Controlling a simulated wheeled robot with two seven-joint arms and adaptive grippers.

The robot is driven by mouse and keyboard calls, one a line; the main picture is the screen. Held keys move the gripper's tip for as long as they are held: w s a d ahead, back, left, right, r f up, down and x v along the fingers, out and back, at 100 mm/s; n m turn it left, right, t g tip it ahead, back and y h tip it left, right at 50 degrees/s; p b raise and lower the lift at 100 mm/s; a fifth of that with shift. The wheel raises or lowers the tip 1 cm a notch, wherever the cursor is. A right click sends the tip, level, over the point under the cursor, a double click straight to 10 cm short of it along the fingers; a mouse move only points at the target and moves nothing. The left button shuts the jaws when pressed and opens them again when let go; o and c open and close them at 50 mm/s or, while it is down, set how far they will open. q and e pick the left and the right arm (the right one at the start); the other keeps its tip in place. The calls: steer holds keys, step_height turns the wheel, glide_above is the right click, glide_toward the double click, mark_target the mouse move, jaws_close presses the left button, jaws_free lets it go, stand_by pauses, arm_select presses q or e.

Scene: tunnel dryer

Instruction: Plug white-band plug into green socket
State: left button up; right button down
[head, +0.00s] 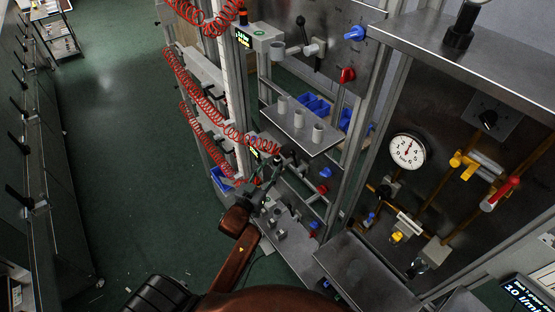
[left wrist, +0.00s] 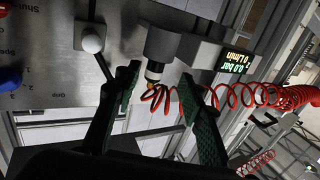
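My left gripper (head: 279,166) is at the middle display box of the rack, low in the head view. In the left wrist view the left gripper (left wrist: 160,74) is open. Its two dark green fingers stand apart on either side of a plug with a pale band (left wrist: 154,71), which sits at the mouth of a grey cylindrical socket (left wrist: 163,43). A red coiled hose (left wrist: 228,97) runs from the plug to the right. A green mark shows on the upper display box (head: 265,35); I cannot tell the colour of the socket by my gripper. My right gripper is not in view.
A shelf with several grey cups (head: 298,119) is above and right of my gripper. Red coiled hoses (head: 195,80) hang along the rack's left side. A panel with a round gauge (head: 407,151) and valves stands at right. Green floor (head: 120,130) is open at left.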

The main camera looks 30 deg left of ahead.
mark_target(276, 161)
arm_select(q)
steer(key=w+p, duration=0.1)
steer(key=w, duration=0.3)
steer(key=shift+w+d+r+p, duration=0.2)
steer(key=shift+w+p, duration=0.05)
steer(key=shift+p, duration=0.1)
steer(key=shift+w+f, duration=0.15)
steer(key=shift+w, duration=0.2)
steer(key=shift+s, duration=0.1)
steer(key=shift+c, duration=1)
jaws_close()
